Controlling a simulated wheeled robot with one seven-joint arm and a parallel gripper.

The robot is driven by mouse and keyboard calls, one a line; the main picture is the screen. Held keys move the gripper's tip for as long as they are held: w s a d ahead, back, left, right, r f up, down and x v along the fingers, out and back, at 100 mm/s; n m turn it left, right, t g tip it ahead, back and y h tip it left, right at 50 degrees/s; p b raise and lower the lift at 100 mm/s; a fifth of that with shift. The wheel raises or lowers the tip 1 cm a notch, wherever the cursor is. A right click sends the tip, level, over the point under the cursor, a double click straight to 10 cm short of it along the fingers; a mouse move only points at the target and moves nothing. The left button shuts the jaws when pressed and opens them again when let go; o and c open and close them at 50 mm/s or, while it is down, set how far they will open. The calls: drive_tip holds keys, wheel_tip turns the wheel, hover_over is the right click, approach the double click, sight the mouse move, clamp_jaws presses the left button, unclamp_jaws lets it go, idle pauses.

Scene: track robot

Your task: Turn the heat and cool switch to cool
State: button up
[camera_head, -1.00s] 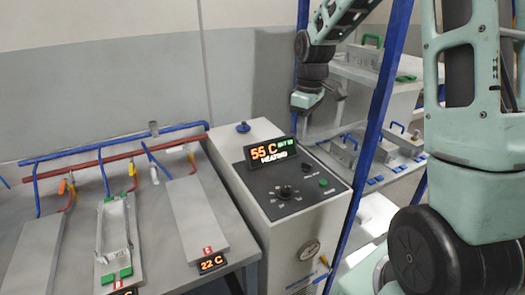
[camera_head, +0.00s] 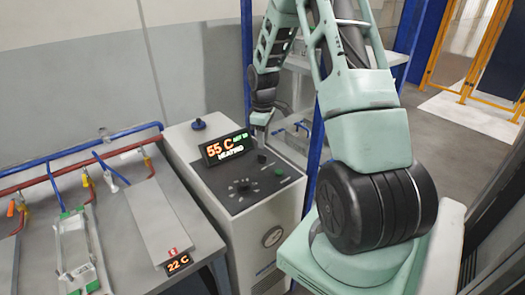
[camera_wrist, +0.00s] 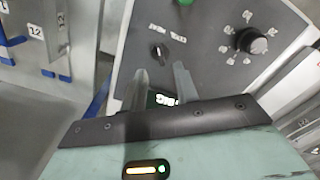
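The heat and cool switch is a small dark knob (camera_head: 262,158) on the sloped black panel of the control cabinet (camera_head: 181,143). In the wrist view the switch (camera_wrist: 157,51) has small white labels above it, too blurred to read surely. The orange display (camera_head: 227,148) reads 55 C and HEATING. My gripper (camera_wrist: 160,72) is open and empty, its two fingers apart. The switch shows just beyond the fingertips, roughly between them in the picture, with no clear contact. In the head view my gripper is small above the panel's far right side.
A larger dial (camera_head: 243,187) with a ring of marks and a green button (camera_head: 279,171) share the panel. A blue post (camera_head: 315,150) rises close to my arm. A bench with plates and pipes stands left.

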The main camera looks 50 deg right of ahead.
sight(262, 158)
wheel_tip(262, 158, down, 6)
drive_tip(key=shift+f+p, duration=0.15)
drive_tip(key=shift+p, duration=0.35)
clamp_jaws()
